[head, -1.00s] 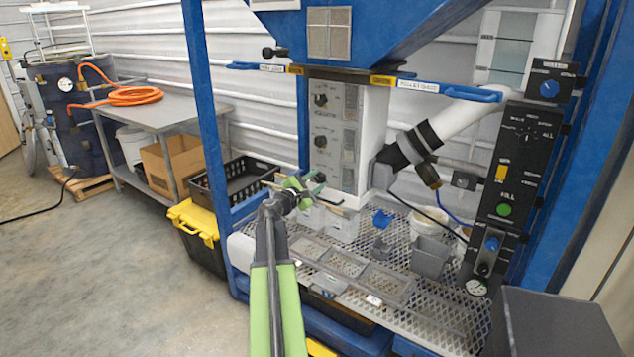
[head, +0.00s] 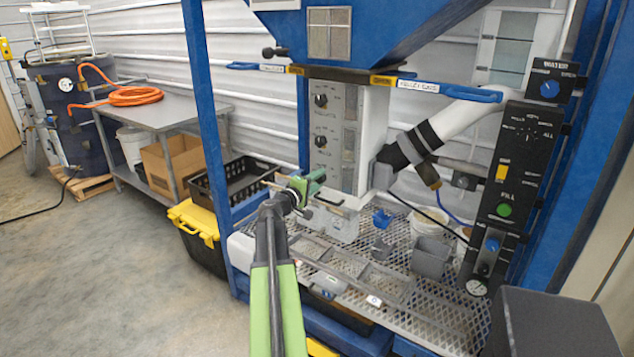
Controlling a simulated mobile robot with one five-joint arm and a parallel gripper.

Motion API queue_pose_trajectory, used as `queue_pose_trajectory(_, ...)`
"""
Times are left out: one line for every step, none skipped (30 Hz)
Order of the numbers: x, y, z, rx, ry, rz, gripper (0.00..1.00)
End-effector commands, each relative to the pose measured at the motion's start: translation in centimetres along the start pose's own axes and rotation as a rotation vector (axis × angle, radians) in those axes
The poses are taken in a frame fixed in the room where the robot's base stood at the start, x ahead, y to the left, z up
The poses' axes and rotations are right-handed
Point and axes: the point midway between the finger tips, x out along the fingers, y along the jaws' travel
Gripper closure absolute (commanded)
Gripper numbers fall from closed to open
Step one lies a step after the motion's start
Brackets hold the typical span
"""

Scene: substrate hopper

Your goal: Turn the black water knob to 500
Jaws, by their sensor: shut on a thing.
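A pale control panel (head: 349,98) stands under the blue hopper. It has a black upper knob (head: 320,100) and a black middle knob (head: 320,142), both clear of my gripper. My green gripper (head: 318,178) is at the panel's lower part, below these two. It is shut on a lower black knob there, which my gripper almost wholly hides. The marks around the knobs are too small to read, so I cannot tell any setting.
At the right, a black WATER box (head: 563,70) carries a blue knob (head: 549,89). Below it is a dark panel (head: 520,150) with a green FILL button (head: 504,210). A mesh shelf (head: 432,315) with small bins lies below my gripper. A black crate (head: 218,188) is to the left.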

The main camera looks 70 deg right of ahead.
Motion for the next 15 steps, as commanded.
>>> queue_pose_trajectory(0.01,0.1,-0.34,0.039,0.008,0.002,1.0)
queue_pose_trajectory(0.0,0.09,-0.34,0.067,0.008,0.002,1.0)
queue_pose_trajectory(0.01,0.09,-0.33,0.105,0.008,0.002,1.0)
queue_pose_trajectory(0.0,0.09,-0.33,0.132,0.008,0.002,1.0)
queue_pose_trajectory(0.0,0.08,-0.33,0.159,0.008,0.001,1.0)
queue_pose_trajectory(0.0,0.08,-0.32,0.194,0.008,0.001,1.0)
queue_pose_trajectory(0.0,0.08,-0.32,0.22,0.008,0.001,1.0)
queue_pose_trajectory(0.0,0.07,-0.32,0.246,0.008,0.001,1.0)
queue_pose_trajectory(0.0,0.07,-0.31,0.278,0.008,0.001,1.0)
queue_pose_trajectory(0.0,0.07,-0.31,0.302,0.008,0.001,1.0)
queue_pose_trajectory(0.0,0.07,-0.3,0.324,0.008,0.0,1.0)
queue_pose_trajectory(0.0,0.06,-0.3,0.352,0.008,0.0,1.0)
queue_pose_trajectory(0.0,0.06,-0.29,0.373,0.008,0.0,1.0)
queue_pose_trajectory(0.0,0.05,-0.29,0.393,0.008,0.0,1.0)
queue_pose_trajectory(0.0,0.05,-0.29,0.416,0.008,0.0,1.0)
